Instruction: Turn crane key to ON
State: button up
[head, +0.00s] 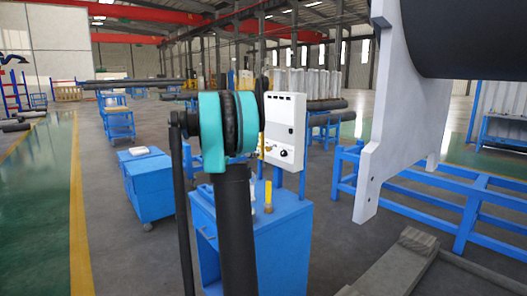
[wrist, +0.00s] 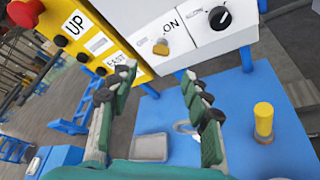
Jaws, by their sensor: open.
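The white control box (wrist: 205,45) has a panel with an "ON" label, a yellow key (wrist: 160,46) to the label's lower left, and a black knob (wrist: 220,18) to its right. The key's exact turn position is hard to tell. My gripper (wrist: 158,80) is open and empty, its green and black fingers spread below the key and apart from it in the picture. In the head view the control box (head: 285,120) stands on a post above the blue cabinet, partly behind my arm; my gripper is hidden there.
A yellow pendant (wrist: 100,40) with "UP" and "EAST" labels and a red button (wrist: 25,12) hangs close on the left. A yellow cylinder (wrist: 263,120) and a grey tray (wrist: 150,148) rest on the blue cabinet top (head: 285,212). A large white flange (head: 385,110) stands right.

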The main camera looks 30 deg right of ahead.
aim_at(266, 149)
jog(key=x, duration=1)
jog(key=shift+s, duration=0.15)
grip_shut()
